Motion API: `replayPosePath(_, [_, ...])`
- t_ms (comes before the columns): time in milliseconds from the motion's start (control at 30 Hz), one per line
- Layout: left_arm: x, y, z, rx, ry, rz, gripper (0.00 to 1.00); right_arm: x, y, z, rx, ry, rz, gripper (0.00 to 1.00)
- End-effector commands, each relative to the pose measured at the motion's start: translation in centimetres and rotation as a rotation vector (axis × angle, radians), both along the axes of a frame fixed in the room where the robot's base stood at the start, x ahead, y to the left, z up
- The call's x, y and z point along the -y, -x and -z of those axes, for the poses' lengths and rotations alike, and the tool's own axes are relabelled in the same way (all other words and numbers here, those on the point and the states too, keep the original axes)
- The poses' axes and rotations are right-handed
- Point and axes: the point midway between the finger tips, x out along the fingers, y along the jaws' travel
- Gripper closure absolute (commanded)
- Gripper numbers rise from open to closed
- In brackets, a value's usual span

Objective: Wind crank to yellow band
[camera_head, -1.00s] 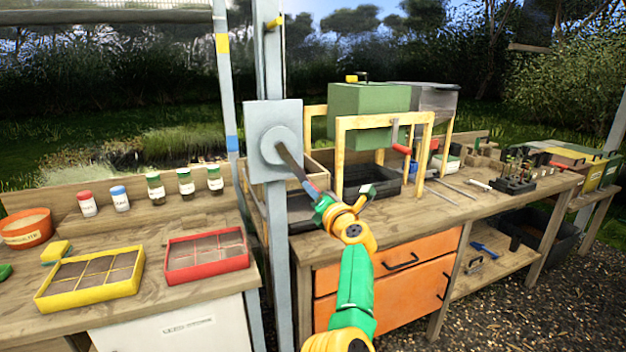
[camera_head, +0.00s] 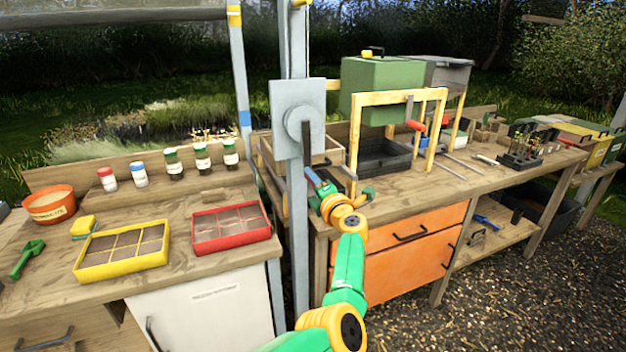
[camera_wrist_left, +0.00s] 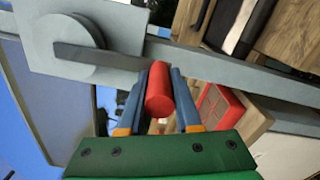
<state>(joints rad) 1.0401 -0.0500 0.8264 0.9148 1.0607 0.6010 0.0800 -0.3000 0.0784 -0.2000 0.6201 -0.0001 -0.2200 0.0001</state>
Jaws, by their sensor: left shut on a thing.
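The crank has a round grey hub (camera_head: 300,122) on a square plate fixed to a grey post. Its dark arm (camera_head: 307,155) points almost straight down. My left gripper (camera_head: 317,182) is at the arm's lower end. In the left wrist view, the gripper (camera_wrist_left: 158,105) is shut on the red crank handle (camera_wrist_left: 159,90), with one blue finger on each side. The dark crank arm (camera_wrist_left: 100,57) runs from the hub to the handle. A yellow band (camera_head: 234,15) is high on the thinner post, above a blue band (camera_head: 243,118). My right gripper is not in view.
A yellow tray (camera_head: 122,250) and a red tray (camera_head: 231,228) lie on the left bench. A green box (camera_head: 381,88) on a yellow frame stands right of the post, above a black bin (camera_head: 383,158). Orange drawers (camera_head: 400,262) are below. Gravel at lower right is clear.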

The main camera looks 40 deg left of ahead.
Motion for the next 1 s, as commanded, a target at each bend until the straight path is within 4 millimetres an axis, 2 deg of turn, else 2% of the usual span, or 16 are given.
replayPosePath(400, [-0.1, 0.1, 0.0, 0.002, 0.001, -0.004, 1.00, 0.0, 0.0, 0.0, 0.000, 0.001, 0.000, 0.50])
replayPosePath(433, [-0.1, 0.1, 0.0, 0.002, 0.001, -0.004, 0.60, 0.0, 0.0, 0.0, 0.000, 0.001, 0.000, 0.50])
replayPosePath(500, [-0.1, 0.1, 0.0, 0.002, 0.001, -0.003, 0.41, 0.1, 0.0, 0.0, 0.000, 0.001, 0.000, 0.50])
replayPosePath(533, [-0.1, 0.1, 0.0, 0.002, 0.001, -0.003, 0.38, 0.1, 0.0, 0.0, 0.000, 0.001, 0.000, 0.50])
replayPosePath(833, [0.1, 0.1, 0.0, 0.002, 0.001, -0.001, 0.38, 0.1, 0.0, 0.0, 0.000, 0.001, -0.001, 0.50])
replayPosePath(1000, [1.9, 0.8, 0.0, 0.003, 0.003, -0.001, 0.38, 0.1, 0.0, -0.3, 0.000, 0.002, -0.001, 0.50])
